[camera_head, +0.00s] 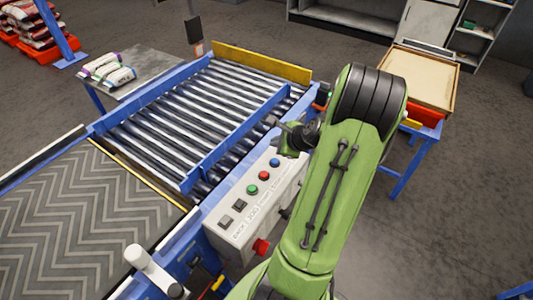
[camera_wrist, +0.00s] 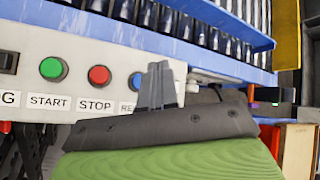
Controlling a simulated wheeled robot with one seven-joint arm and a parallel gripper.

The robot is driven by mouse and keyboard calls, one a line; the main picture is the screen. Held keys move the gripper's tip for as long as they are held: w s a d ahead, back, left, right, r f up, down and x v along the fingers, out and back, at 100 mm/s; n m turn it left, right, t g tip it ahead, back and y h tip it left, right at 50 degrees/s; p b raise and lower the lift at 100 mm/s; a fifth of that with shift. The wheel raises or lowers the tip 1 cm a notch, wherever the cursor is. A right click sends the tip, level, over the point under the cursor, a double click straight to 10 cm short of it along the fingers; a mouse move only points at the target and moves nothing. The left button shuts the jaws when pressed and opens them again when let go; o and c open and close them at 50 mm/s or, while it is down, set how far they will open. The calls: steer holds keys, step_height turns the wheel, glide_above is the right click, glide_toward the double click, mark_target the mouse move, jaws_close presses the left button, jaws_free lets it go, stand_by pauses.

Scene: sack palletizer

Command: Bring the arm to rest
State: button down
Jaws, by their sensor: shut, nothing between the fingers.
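My green arm (camera_head: 335,190) rises from the bottom of the head view and bends over at a dark joint. My gripper (camera_head: 273,122) is partly hidden behind the arm, above the far end of the control panel (camera_head: 240,218). In the wrist view my gripper (camera_wrist: 158,70) has its grey fingers together with nothing between them. I cannot tell the exact gap to the panel.
A roller conveyor (camera_head: 200,110) with blue rails lies left of the arm, and a chevron belt (camera_head: 70,235) lies nearer. A side table (camera_head: 145,70) holds small sacks. A wooden tray (camera_head: 420,80) on a blue stand is at right. Floor (camera_head: 460,210) at right is clear.

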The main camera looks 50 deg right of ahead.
steer(key=w+a+r+n+g+y+p, duration=0.1)
steer(key=w+a+r+n, duration=0.1)
steer(key=a+r+n, duration=0.65)
steer(key=w+a+r+n+g+p, duration=0.2)
steer(key=a+r+n, duration=0.25)
steer(key=a, duration=0.65)
steer(key=s+a+r+n+p, duration=0.1)
steer(key=s+a+r+n, duration=0.3)
steer(key=s+a+n, duration=0.3)
steer(key=s+a+r+n+y+p, duration=0.1)
steer(key=s+a+r+n, duration=0.3)
steer(key=s+a+n, duration=0.4)
steer(key=shift+s+r+n+p, duration=0.25)
steer(key=shift+n+p, duration=0.15)
steer(key=shift+n, duration=0.4)
